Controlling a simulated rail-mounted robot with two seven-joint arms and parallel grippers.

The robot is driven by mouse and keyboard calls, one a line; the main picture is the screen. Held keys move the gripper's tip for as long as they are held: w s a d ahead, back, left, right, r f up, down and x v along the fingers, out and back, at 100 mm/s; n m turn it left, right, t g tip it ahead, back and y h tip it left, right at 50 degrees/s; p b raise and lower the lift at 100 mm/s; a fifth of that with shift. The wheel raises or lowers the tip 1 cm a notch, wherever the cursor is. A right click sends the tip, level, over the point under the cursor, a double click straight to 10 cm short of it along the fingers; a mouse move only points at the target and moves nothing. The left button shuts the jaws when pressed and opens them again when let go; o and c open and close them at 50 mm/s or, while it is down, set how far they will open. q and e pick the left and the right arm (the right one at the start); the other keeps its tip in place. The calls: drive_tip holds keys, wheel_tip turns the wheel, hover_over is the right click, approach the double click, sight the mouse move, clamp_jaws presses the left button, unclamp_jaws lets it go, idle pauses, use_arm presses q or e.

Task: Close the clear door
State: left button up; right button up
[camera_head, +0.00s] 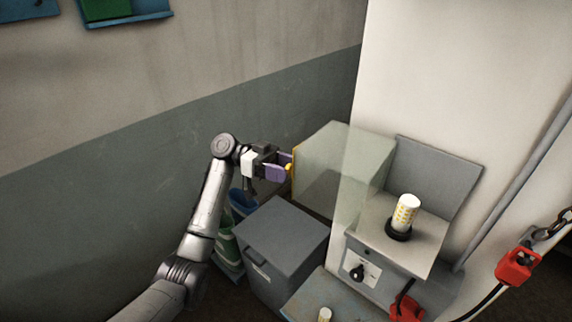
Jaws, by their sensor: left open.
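The clear door (335,165) is a see-through, greenish panelled cover with a yellow left edge. It stands out to the left of the grey machine (425,240), and the machine's work plate is uncovered on the right. My left gripper (287,168), with purple fingers, is open at the door's yellow edge. A small yellow part shows at the fingertips; I cannot tell whether they touch it. My right gripper is not in view.
A grey lidded box (283,240) stands below the door and my left arm. A dial (357,272) and a red part (407,308) are on the machine's front. A red padlock (517,266) hangs at the right.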

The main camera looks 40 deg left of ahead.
use_arm(q)
drive_tip(key=shift+d, duration=0.25)
clamp_jaws()
idle(0.4)
